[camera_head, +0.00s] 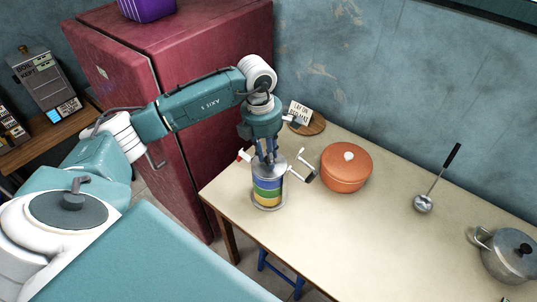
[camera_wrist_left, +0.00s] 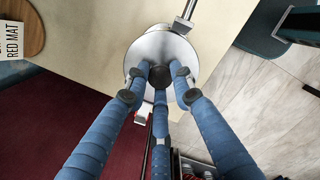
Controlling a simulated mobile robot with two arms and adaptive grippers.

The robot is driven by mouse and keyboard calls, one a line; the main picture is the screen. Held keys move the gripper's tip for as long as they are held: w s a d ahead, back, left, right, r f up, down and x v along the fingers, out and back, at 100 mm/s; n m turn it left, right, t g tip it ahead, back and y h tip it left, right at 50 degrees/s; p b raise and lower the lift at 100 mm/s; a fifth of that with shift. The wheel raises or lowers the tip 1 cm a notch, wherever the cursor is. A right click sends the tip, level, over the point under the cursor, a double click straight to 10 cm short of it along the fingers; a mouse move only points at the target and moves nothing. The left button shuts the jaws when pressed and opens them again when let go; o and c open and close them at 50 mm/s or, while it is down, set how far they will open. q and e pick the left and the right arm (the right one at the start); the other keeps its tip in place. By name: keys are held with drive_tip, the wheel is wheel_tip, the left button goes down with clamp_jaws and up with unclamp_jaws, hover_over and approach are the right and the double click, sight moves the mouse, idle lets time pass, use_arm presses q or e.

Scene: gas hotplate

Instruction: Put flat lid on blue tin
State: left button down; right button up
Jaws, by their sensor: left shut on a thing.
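The blue tin (camera_head: 268,187), banded in blue, green and yellow, stands upright near the left end of the table. My left gripper (camera_head: 268,157) points straight down over it. In the left wrist view its blue fingers (camera_wrist_left: 172,80) are closed around the dark knob (camera_wrist_left: 181,72) of a round, shiny flat lid (camera_wrist_left: 160,45). The lid is at the tin's top and hides its opening. I cannot tell whether it rests on the rim or hangs just above. My right gripper is not in view.
An orange lidded pot (camera_head: 346,172) stands close right of the tin. A small sign (camera_head: 300,112) stands on a round brown mat (camera_head: 312,127) behind. A ladle (camera_head: 424,203) and a metal pot (camera_head: 508,262) are farther right. The table (camera_head: 350,245) is clear in front.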

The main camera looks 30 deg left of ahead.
use_arm(q)
drive_tip(key=shift+f, duration=0.25)
drive_tip(key=c, duration=1.4)
unclamp_jaws()
drive_tip(key=r, duration=0.8)
drive_tip(key=s+a+r, duration=0.1)
drive_tip(key=r, duration=0.3)
